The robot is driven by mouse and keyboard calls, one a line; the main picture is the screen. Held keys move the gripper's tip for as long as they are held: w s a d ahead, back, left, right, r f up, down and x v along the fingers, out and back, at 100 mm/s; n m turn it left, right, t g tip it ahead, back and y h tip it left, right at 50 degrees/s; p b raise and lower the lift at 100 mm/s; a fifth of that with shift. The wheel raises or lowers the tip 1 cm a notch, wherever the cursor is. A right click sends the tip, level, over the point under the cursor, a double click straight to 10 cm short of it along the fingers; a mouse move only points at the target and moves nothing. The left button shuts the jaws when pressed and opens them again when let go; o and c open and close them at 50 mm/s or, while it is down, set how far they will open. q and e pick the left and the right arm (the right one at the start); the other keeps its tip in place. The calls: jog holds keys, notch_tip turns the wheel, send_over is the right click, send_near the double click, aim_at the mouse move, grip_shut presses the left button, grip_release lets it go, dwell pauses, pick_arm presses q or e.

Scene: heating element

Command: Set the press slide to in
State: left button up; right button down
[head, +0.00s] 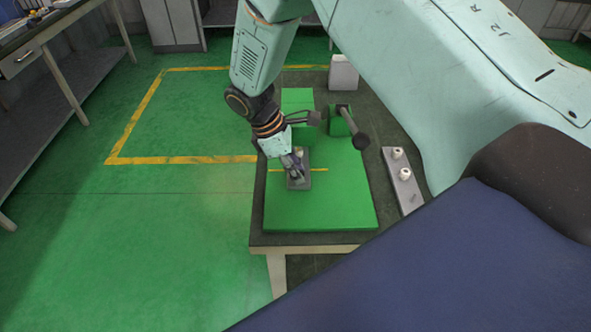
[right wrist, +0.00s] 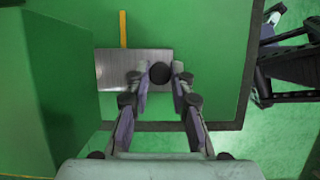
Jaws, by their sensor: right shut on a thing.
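The press slide (head: 305,183) is a small grey metal plate on the green base, in the middle of the table in the head view. In the right wrist view the plate (right wrist: 115,70) carries a dark round knob (right wrist: 160,73). My right gripper (head: 297,158) comes down from above; in the wrist view its fingers (right wrist: 160,79) are on either side of the knob, shut on it. The green press body (head: 340,122) stands behind, with a dark-knobbed lever (head: 352,130) pointing towards me.
A grey strip with white round parts (head: 407,187) lies at the table's right. A white box (head: 343,73) stands at the back. A yellow line (head: 318,170) crosses the base beside the plate. The front of the green base (head: 318,213) is clear.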

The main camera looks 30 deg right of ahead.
jog(key=shift+w+r, duration=0.1)
jog(key=shift+w, duration=0.1)
jog(key=c, duration=1.5)
grip_release()
jog(key=o, duration=0.3)
jog(key=shift+d, duration=0.2)
jog(key=shift+o, duration=0.2)
jog(key=shift+a, duration=0.15)
jog(key=shift+a+r, duration=0.1)
jog(key=shift+r, duration=0.2)
jog(key=v, duration=1.1)
